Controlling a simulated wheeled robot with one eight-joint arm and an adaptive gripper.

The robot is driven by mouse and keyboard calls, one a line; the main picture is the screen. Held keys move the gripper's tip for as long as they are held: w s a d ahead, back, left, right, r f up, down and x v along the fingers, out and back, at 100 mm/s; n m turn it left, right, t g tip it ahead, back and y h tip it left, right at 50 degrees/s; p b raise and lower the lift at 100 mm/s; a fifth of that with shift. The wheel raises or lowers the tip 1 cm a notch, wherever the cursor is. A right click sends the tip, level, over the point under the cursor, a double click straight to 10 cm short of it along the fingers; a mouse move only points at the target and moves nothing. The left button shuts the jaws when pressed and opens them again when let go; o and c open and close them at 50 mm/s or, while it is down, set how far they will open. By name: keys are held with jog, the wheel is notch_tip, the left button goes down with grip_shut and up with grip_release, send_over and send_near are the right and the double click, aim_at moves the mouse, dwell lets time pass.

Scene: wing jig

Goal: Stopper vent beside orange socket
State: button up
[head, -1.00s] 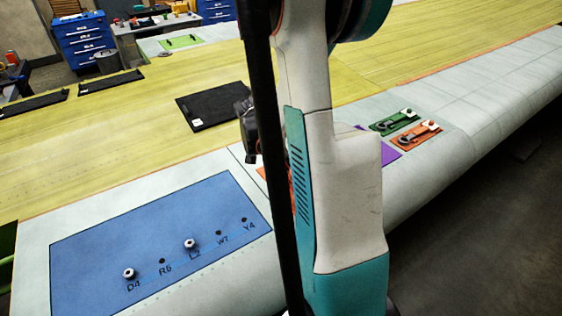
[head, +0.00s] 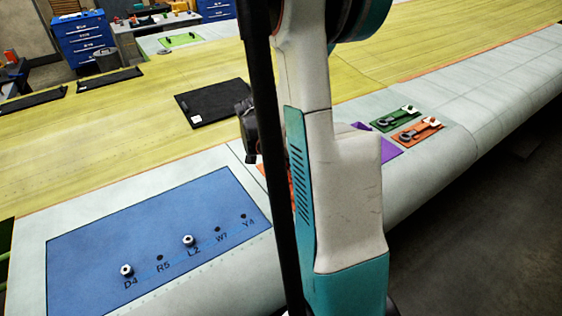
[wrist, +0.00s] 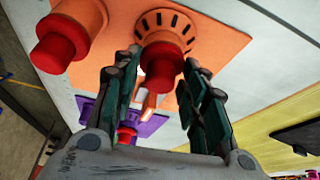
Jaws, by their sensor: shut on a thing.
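My gripper (wrist: 163,70) is shut on a red stopper (wrist: 163,66) in the wrist view. The stopper lies against an orange round vent (wrist: 167,22) with dark slots around its rim. I cannot tell how deep it sits. To its left an orange socket (wrist: 80,18) carries a red cylindrical end (wrist: 62,46). Both stand on an orange panel (wrist: 222,45). In the head view my arm hides most of this area, and only a sliver of orange shows beside it. My fingertips are hidden there.
A purple panel (wrist: 154,126) with a red piece (wrist: 126,133) lies beyond the orange one. In the head view a blue panel (head: 110,240) with two pale knobs is at left. Green (head: 381,122) and orange (head: 405,141) fitting panels are at right. A black mat (head: 212,103) lies behind.

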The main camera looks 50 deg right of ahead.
jog(key=o, duration=1.1)
jog(key=v, duration=1.2)
